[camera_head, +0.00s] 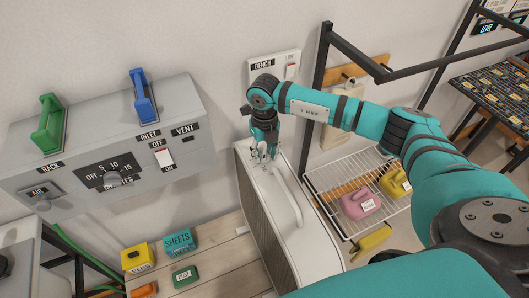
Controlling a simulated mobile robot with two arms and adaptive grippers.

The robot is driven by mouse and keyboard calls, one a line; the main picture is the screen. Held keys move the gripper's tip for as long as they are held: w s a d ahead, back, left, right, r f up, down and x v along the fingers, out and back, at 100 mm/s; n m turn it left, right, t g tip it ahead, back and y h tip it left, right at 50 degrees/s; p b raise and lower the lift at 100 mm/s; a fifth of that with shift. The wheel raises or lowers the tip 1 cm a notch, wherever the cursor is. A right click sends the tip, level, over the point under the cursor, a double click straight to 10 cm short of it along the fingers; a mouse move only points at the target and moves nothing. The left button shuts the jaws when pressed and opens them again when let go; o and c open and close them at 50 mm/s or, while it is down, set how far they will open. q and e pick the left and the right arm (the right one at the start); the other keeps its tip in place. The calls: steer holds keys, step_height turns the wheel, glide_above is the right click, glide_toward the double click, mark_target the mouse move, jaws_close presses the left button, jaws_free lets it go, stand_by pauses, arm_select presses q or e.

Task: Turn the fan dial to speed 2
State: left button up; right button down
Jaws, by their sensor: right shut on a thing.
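The fan (318,240) is a pale box with a grille on its left side and a curved handle on its top. My right gripper (263,155) points down at the far end of the fan's top. It is shut on what seems to be the fan dial, which the fingers mostly hide. I cannot read the dial's marks or its setting. My left gripper is not in view.
A grey control panel (60,148) with green and blue handles, knobs and a switch is at left. A wooden bench (215,262) below holds small labelled boxes. A wire rack (325,190) with pink and yellow jugs stands right of the fan, near a black frame (320,75).

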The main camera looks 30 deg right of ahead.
steer(key=m+b, duration=0.1)
steer(key=m, duration=0.2)
steer(key=m+b, duration=0.1)
steer(key=m, duration=0.4)
steer(key=shift+w+b, duration=0.1)
steer(key=shift+b, duration=0.25)
steer(key=m, duration=0.4)
steer(key=shift+b, duration=0.35)
steer(key=shift+r+m, duration=0.1)
steer(key=shift+m, duration=2.1)
steer(key=c, duration=0.9)
jaws_free()
steer(key=shift+c, duration=0.2)
